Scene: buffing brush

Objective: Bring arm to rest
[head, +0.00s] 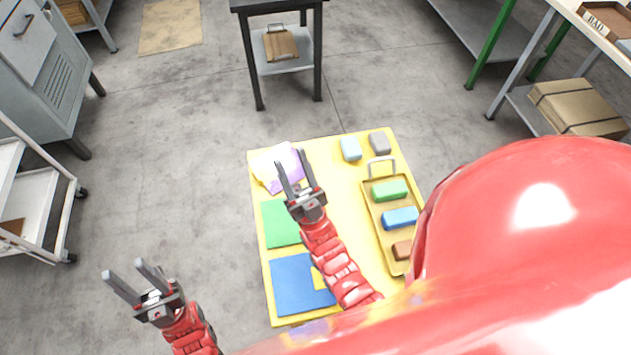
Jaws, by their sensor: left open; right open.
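My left gripper (138,281) is open and empty, out over the bare floor to the left of the yellow table. My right gripper (297,173) is open and empty above the yellow table (338,215), beside a purple and white cloth-like item (281,165). Its arm reaches up across the table from the lower right. How high it is above the table I cannot tell.
A tray (373,212) holds a green block (389,191), a blue block (400,218) and a brown block (402,249). Two greyish blocks (350,148) (380,142) lie behind it. Green (280,223) and blue (297,284) squares lie left. A white cart (40,200) stands far left.

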